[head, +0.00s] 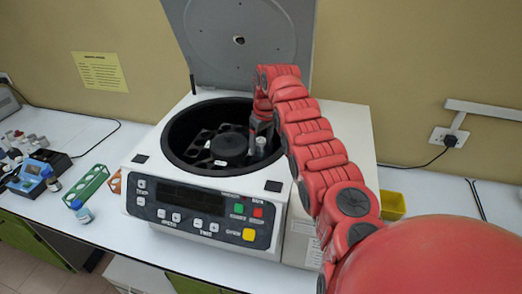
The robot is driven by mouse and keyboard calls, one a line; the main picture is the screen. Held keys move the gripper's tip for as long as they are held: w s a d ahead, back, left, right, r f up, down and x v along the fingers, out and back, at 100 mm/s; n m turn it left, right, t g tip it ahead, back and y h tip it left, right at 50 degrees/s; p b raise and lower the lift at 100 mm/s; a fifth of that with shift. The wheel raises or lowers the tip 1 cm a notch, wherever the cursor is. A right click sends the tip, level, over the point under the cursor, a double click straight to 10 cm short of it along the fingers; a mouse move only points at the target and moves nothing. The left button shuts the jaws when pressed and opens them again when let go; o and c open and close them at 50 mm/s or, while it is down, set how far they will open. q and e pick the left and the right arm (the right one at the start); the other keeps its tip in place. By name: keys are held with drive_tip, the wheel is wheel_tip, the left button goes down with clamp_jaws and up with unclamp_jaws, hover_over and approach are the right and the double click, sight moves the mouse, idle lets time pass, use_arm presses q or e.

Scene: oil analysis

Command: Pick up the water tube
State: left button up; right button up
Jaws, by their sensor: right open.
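The open centrifuge (185,175) stands on the bench with its black rotor (229,146) showing inside the bowl. A small pale tube (260,147) stands in the right side of the rotor; I take it for the water tube, but its contents are too small to make out. My right gripper (260,135) reaches down into the bowl from above, right at the tube's top. Its jaws are open, and whether they touch the tube cannot be told. Another pale tube top (220,163) shows at the rotor's front. My left gripper is not in view.
The raised centrifuge lid (215,40) stands behind my right arm. Left of the centrifuge are a green rack (87,184), an orange rack (116,182), a blue-capped bottle (82,211) and several small bottles. A yellow box (393,206) sits to the right.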

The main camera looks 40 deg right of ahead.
clamp_jaws()
idle(0.4)
